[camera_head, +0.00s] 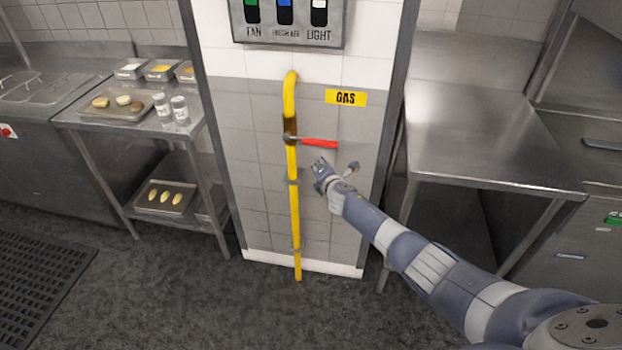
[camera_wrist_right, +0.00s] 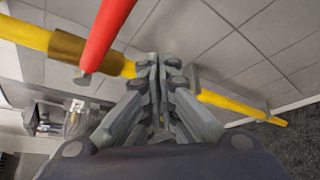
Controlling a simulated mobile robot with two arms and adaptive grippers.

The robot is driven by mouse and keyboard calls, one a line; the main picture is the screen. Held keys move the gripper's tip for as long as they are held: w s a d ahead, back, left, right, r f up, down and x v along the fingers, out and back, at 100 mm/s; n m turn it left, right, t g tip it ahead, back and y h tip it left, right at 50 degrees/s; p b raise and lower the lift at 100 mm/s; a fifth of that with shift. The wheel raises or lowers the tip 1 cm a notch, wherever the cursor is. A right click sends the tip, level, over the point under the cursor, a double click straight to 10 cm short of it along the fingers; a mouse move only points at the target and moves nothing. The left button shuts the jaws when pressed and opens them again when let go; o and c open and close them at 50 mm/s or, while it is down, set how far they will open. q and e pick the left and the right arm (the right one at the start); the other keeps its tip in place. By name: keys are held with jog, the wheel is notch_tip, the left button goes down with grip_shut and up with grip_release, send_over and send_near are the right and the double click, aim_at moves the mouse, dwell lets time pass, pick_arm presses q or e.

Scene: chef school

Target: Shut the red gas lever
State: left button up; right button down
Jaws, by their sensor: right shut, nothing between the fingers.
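The red gas lever (camera_head: 319,142) sticks out to the right from the brass valve (camera_head: 290,130) on the yellow vertical gas pipe (camera_head: 294,215). The lever lies nearly horizontal, across the pipe. My right gripper (camera_head: 321,166) is just below the lever, apart from it in the head view. In the right wrist view my gripper fingers (camera_wrist_right: 160,75) are together and hold nothing. There the red lever (camera_wrist_right: 108,35) shows large at upper left, beside the fingers, with the yellow pipe (camera_wrist_right: 30,36) behind. My left gripper is not in view.
A yellow GAS sign (camera_head: 346,97) is on the tiled wall above the lever. A switch panel (camera_head: 287,22) hangs higher up. A steel table (camera_head: 480,160) stands at right, a trolley with food trays (camera_head: 118,118) at left. Floor in front is clear.

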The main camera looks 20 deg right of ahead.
pick_arm(q)
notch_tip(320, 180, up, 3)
jog(key=p, duration=0.3)
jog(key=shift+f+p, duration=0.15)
jog(key=shift+p, duration=0.2)
pick_arm(e)
jog(key=s+a+r, duration=0.4)
jog(key=s+a, duration=0.1)
jog(key=s, duration=0.2)
jog(key=shift+s+r, duration=0.15)
jog(key=shift+r, duration=0.15)
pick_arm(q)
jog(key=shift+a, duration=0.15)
